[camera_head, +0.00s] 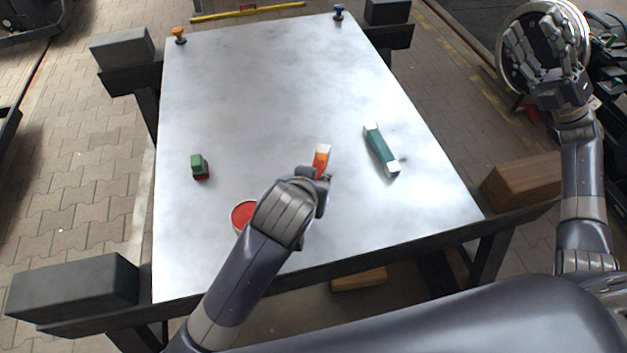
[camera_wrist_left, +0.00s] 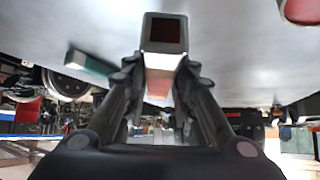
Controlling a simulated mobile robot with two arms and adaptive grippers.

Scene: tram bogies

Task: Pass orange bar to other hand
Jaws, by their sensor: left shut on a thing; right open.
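The orange bar (camera_head: 321,158) has a white end and stands out beyond the fingers of my left gripper (camera_head: 317,174), over the right-middle part of the metal tabletop. My left gripper is shut on it. I cannot tell whether the bar touches the tabletop. My right gripper (camera_head: 541,58) is open and empty, raised off the table's right side, far from the bar.
On the tabletop (camera_head: 260,90) lie a teal bar with white ends (camera_head: 381,150), a green and red block (camera_head: 200,167) and a red round container (camera_head: 243,214) beside my left wrist. An orange knob (camera_head: 179,35) and a blue knob (camera_head: 339,12) stand at far corners. The tabletop's far half is clear.

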